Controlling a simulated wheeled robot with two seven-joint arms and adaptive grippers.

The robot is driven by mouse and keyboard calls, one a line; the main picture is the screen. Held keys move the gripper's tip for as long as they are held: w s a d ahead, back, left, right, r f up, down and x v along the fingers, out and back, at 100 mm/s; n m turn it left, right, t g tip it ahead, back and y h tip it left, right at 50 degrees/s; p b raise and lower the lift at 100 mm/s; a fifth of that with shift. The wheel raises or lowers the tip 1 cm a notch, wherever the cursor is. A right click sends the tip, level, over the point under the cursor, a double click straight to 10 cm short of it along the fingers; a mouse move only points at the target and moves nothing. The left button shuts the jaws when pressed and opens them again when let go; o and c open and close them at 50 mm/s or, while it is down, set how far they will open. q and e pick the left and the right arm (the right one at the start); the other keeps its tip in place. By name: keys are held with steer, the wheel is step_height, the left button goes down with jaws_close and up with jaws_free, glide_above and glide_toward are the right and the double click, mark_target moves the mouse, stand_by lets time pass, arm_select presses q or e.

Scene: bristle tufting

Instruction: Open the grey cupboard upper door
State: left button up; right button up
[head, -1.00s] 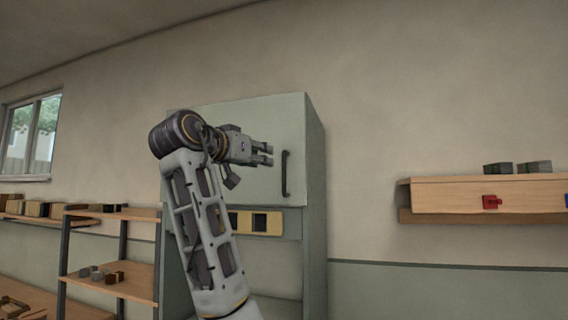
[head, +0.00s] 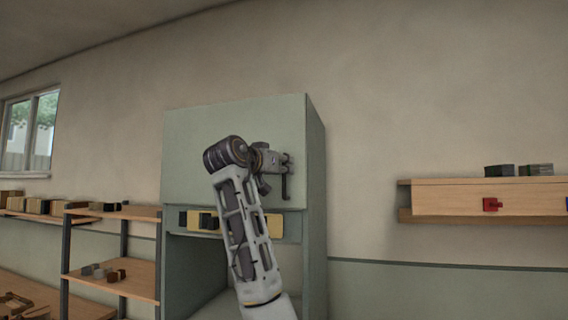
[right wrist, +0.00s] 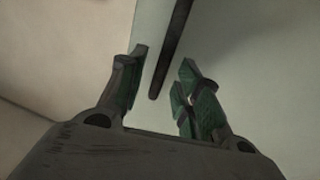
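The grey cupboard (head: 316,215) stands against the wall in the head view. Its upper door (head: 210,125) looks shut. The door's dark vertical handle (head: 285,187) is near its right edge, its upper part hidden by my right gripper (head: 288,163). In the right wrist view the handle (right wrist: 174,45) comes down from the top, and its lower end lies just beyond and between the two fingertips. My right gripper (right wrist: 165,75) is open there, its fingers apart with nothing visibly held. My left gripper is not in view.
A wooden wall shelf (head: 450,200) with a red piece is at right. A wooden rack (head: 135,285) stands at left. The wall between cupboard and wall shelf is clear.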

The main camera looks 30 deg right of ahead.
steer(key=shift+x, duration=1)
jaws_close()
